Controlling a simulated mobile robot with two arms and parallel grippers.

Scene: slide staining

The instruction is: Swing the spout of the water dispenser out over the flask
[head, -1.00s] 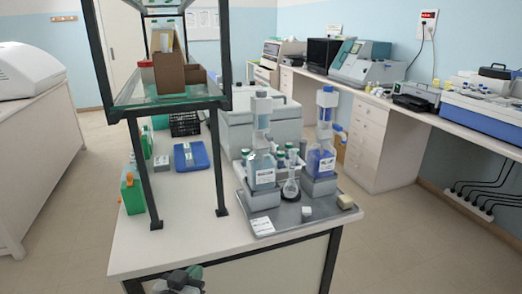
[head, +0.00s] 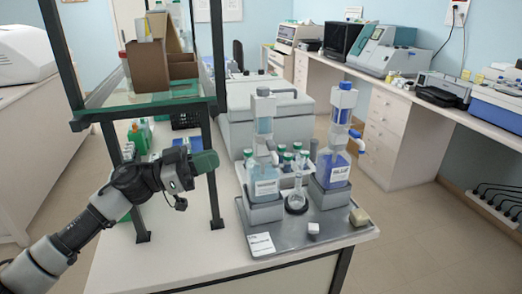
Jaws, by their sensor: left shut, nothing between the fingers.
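Two bottle-top dispensers stand on grey blocks on a metal tray (head: 285,238). The left dispenser (head: 264,180) holds pale blue liquid, and a short spout seems to show at its head's right front. The right dispenser (head: 332,168) holds deeper blue-violet liquid. Its blue-tipped spout (head: 358,140) points right, away from the flask. I cannot read which label says water. A small clear flask (head: 297,192) stands between the two dispensers. My left gripper (head: 206,162) is shut and empty, left of the left dispenser and apart from it. My right gripper is not in view.
A shelf post (head: 216,130) stands close to my left gripper, under a glass shelf with a cardboard box (head: 150,68). Several capped bottles stand behind the flask. A white block (head: 313,228) and a beige block (head: 359,217) lie at the tray's front right.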

